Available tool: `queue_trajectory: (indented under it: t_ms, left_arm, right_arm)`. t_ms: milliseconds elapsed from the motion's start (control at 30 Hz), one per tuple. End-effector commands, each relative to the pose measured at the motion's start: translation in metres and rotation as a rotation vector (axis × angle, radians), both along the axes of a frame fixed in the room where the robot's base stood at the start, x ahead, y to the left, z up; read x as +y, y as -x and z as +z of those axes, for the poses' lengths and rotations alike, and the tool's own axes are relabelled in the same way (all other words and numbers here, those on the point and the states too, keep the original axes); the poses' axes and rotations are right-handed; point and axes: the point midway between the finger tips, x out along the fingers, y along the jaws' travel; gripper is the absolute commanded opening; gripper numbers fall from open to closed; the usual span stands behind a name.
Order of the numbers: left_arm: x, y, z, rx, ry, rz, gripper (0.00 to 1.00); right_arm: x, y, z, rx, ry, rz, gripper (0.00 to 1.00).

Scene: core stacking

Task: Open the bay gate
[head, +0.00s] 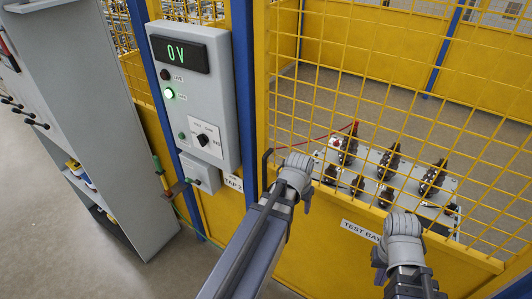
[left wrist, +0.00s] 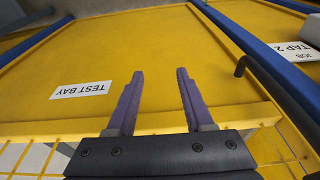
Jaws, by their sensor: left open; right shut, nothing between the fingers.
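The bay gate (head: 395,248) is a yellow panel with mesh above and a TEST BAY sign (head: 360,231); it appears shut against the blue post (head: 243,90). Its lower panel fills much of the left wrist view (left wrist: 120,60). A black bent handle (head: 266,170) stands at the gate's left edge; it also shows right of the fingers in the left wrist view (left wrist: 243,66). My left gripper (head: 297,172) is just right of the handle, apart from it, with open, empty fingers (left wrist: 160,72). My right gripper (head: 400,228) is shut and empty before the gate, right of the sign.
A grey control box (head: 195,95) reading 0 V, with a lit green lamp (head: 169,93), hangs left of the gate. A grey cabinet (head: 85,110) stands further left. Some floor at lower left is clear.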

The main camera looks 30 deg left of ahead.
Motion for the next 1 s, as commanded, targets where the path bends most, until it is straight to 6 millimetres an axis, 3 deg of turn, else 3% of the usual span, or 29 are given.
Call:
queue_trajectory:
  t_ms: [33, 100, 200, 333, 467, 667, 1000]
  left_arm:
    - [0.031, -0.007, 0.035, -0.03, 0.004, 0.047, 0.52]
    - [0.065, -0.013, 0.056, -0.074, 0.005, 0.095, 0.52]
    - [0.105, -0.016, 0.078, -0.12, 0.002, 0.147, 0.52]
    - [0.139, -0.016, 0.095, -0.162, -0.005, 0.193, 0.52]
    - [0.155, -0.015, 0.101, -0.181, -0.008, 0.212, 0.52]
    - [0.158, -0.015, 0.1, -0.186, -0.01, 0.215, 0.52]
    - [0.159, -0.023, 0.078, -0.185, -0.01, 0.215, 0.52]
  right_arm:
    - [0.0, 0.0, 0.034, 0.0, 0.0, -0.001, 0.0]
    - [0.0, 0.0, 0.052, 0.0, -0.001, -0.002, 0.0]
    - [0.0, 0.0, 0.071, 0.0, -0.001, -0.003, 0.0]
    - [0.0, 0.0, 0.085, 0.0, -0.001, -0.004, 0.0]
    - [0.0, 0.0, 0.09, 0.0, -0.001, -0.005, 0.0]
    - [0.0, 0.0, 0.088, 0.0, -0.001, -0.005, 0.0]
    - [0.0, 0.0, 0.066, 0.0, 0.0, -0.001, 0.0]
